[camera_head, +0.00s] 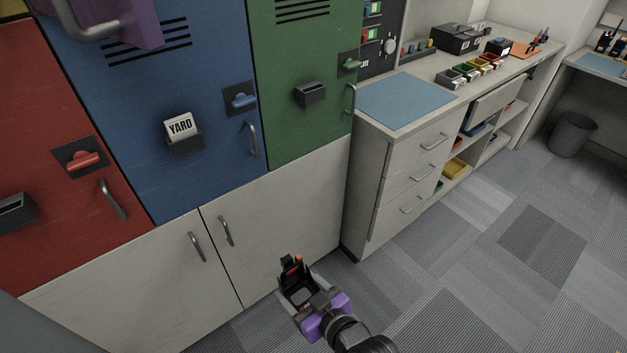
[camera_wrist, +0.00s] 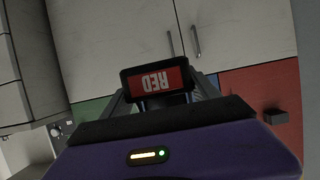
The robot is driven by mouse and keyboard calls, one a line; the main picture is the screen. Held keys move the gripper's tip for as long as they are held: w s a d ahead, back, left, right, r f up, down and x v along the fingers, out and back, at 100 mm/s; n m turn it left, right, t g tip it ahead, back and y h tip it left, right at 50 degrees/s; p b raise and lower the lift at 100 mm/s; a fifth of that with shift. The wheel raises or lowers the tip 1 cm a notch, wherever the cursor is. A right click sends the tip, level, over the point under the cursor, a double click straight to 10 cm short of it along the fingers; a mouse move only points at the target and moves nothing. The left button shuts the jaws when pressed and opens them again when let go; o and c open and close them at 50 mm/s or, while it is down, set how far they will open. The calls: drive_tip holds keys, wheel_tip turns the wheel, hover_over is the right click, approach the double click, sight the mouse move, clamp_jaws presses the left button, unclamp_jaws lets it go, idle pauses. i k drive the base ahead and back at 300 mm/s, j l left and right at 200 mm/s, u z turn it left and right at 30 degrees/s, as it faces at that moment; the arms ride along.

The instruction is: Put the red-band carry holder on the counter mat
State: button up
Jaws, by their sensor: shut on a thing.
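The red-band carry holder (camera_wrist: 157,80) is a black frame with a red face lettered RED, upside down in the wrist view. My gripper (camera_wrist: 165,97) is shut on it, one finger on each side. In the head view, my gripper (camera_head: 299,288) is low in front of the white cupboard doors, with the dark holder (camera_head: 288,263) between its fingers; its red face does not show there. The counter mat (camera_head: 404,101) is a flat, bare blue sheet on the near end of the counter, higher and to the right of my gripper.
Red, blue and green lockers (camera_head: 292,50) stand left of the counter (camera_head: 478,55). The blue one carries a YARD sign (camera_head: 180,127). Several small colored bins (camera_head: 470,72) and black boxes stand behind the mat. Drawers (camera_head: 414,172) face the open carpet. A bin (camera_head: 572,134) stands far right.

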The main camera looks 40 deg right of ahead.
sight(394, 98)
drive_tip(key=l+z, duration=0.2)
drive_tip(key=l, duration=0.2)
drive_tip(key=i+l+z, duration=0.2)
drive_tip(key=l, duration=0.2)
drive_tip(key=i+l+z, duration=0.2)
drive_tip(key=l, duration=0.2)
drive_tip(key=l+z, duration=0.2)
drive_tip(key=l, duration=0.2)
drive_tip(key=i, duration=0.05)
